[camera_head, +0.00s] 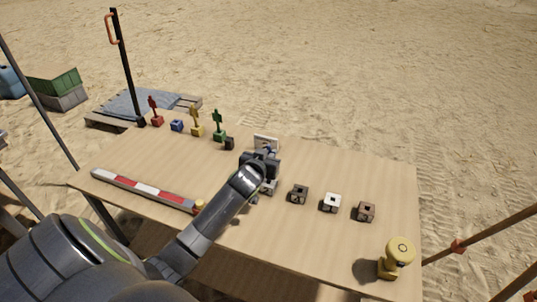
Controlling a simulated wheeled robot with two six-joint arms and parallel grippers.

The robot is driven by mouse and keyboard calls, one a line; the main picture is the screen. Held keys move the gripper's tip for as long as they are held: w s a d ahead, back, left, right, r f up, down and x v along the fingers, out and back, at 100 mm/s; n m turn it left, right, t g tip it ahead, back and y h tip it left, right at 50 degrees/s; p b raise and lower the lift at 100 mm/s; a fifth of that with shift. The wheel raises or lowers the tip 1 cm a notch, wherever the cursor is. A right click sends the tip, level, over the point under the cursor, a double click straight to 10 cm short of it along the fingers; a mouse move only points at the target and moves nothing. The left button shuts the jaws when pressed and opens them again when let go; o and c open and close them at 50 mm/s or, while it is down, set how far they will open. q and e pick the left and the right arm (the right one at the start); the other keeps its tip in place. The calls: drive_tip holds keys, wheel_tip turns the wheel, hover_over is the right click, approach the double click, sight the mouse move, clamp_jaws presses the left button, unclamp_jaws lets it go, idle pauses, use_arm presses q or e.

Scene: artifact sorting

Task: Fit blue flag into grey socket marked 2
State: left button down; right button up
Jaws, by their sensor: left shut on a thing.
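My left gripper (261,162) is over the middle of the table, shut on what looks like the blue flag (269,150). Only a small blue bit of the flag shows; the gripper hides the rest. A grey socket block (269,188) sits just below and in front of the gripper, partly covered by my arm. I cannot tell whether the flag touches it, and no number is readable. The blue base (176,126) stands without a flag at the back left. My right gripper is not in view.
A dark socket (298,194), a white one (331,203) and a brown one (366,212) stand to the right. Red (155,112), yellow (195,121) and green (218,126) flags stand at the back left.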

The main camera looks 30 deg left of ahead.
use_arm(q)
drive_tip(key=shift+p, duration=0.4)
idle(0.7)
drive_tip(key=shift+f+b, duration=1.75)
drive_tip(key=shift+f, duration=0.55)
drive_tip(key=c, duration=1.4)
unclamp_jaws()
drive_tip(key=b+v, duration=0.1)
drive_tip(key=v, duration=1.6)
drive_tip(key=shift+s, duration=0.2)
drive_tip(key=shift+r, duration=0.1)
